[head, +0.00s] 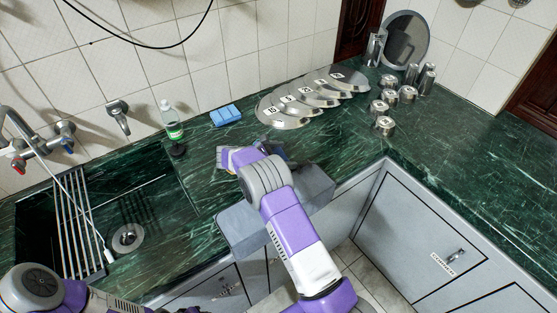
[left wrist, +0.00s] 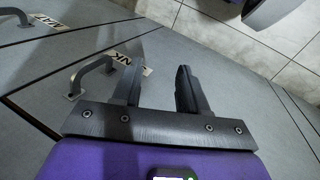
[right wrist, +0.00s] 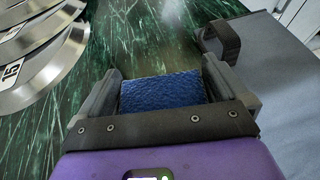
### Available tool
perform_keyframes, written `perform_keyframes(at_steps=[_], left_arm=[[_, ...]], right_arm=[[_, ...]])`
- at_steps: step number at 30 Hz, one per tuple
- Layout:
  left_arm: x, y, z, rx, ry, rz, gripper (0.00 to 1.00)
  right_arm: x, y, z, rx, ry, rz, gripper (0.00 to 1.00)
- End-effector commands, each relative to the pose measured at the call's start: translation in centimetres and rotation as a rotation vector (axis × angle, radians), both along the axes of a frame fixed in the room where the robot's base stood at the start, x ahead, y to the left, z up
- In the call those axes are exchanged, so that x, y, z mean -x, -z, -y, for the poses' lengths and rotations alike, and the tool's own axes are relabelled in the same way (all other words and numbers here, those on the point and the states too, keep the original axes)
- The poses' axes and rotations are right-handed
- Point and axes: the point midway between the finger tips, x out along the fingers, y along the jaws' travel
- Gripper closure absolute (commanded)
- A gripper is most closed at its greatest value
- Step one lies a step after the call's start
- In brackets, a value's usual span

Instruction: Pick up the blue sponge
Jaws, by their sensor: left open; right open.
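A dark blue, rough-textured sponge (right wrist: 160,94) lies on the green counter in the right wrist view. My right gripper (right wrist: 158,74) is open, with one finger on each side of the sponge; I cannot tell whether they touch it. In the head view my right gripper (head: 273,150) is low over the counter, largely hidden behind my own arm, and so is the dark sponge. A lighter blue block (head: 226,115) lies by the tiled wall. My left gripper (left wrist: 158,88) is open and empty before the grey cabinet fronts.
Overlapping numbered metal plates (head: 300,100) lie just beyond the right gripper. A green-and-clear bottle (head: 172,122) stands near the wall. Metal canisters (head: 384,125) stand at the back right. The sink (head: 150,200) with a rack is on the left. The right-hand counter (head: 460,165) is clear.

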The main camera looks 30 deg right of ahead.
Motion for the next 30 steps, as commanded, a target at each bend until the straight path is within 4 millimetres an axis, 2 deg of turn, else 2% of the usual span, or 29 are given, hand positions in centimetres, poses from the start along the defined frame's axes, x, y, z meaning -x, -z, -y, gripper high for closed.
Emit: perform_keyframes(at_steps=[6, 12, 13, 20, 23, 30], left_arm=[[0.0, 0.0, 0.0, 0.000, 0.000, 0.000, 0.57], [0.0, 0.0, 0.0, 0.000, 0.000, 0.000, 0.57], [0.0, 0.0, 0.0, 0.000, 0.000, 0.000, 0.57], [0.0, 0.0, 0.0, 0.000, 0.000, 0.000, 0.57], [0.0, -0.3, 0.0, 0.000, 0.000, 0.000, 0.57], [0.0, -1.7, 0.0, 0.000, 0.000, 0.000, 0.57]], right_arm=[[0.0, 0.0, 0.0, 0.000, 0.000, 0.000, 0.02], [0.0, -0.1, 0.0, 0.000, 0.000, 0.000, 0.32], [0.0, -0.1, 0.0, 0.000, 0.000, 0.000, 0.34], [0.0, -0.1, 0.0, 0.001, 0.000, 0.000, 0.35], [0.0, -0.8, 0.0, 0.001, -0.001, 0.001, 0.35], [0.0, -5.4, 0.0, 0.001, 0.000, 0.003, 0.35]])
